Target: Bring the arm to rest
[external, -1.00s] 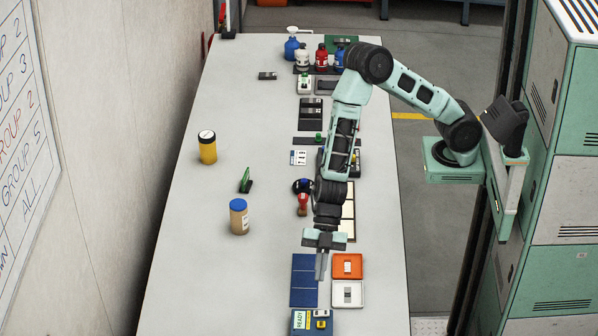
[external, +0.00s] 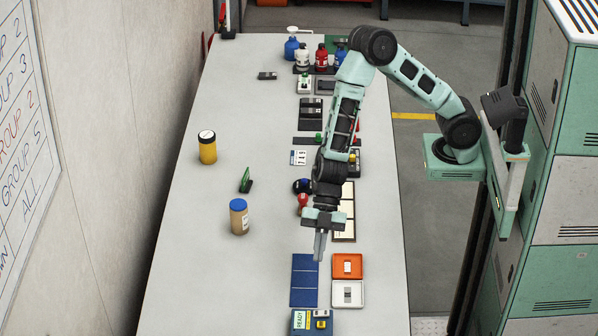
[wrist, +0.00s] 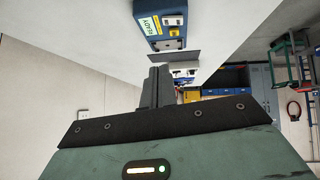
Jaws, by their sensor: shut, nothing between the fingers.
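My gripper (external: 320,246) hangs over the bench in the external view, with its fingers together and nothing between them. It is above and just behind the blue panel mat (external: 304,284) and the orange tray (external: 347,266). In the wrist view my gripper (wrist: 157,88) shows its closed fingers pointing away from the palm. My arm reaches from its mount at the right, bends at a high elbow and comes down to the gripper.
A blue box marked READY (external: 316,322) stands at the bench's near end; it also shows in the wrist view (wrist: 160,22). A white tray (external: 348,293) lies beside the mat. A blue-capped jar (external: 239,216) and a yellow canister (external: 207,147) stand left. The bench's left side (external: 190,250) is mostly clear.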

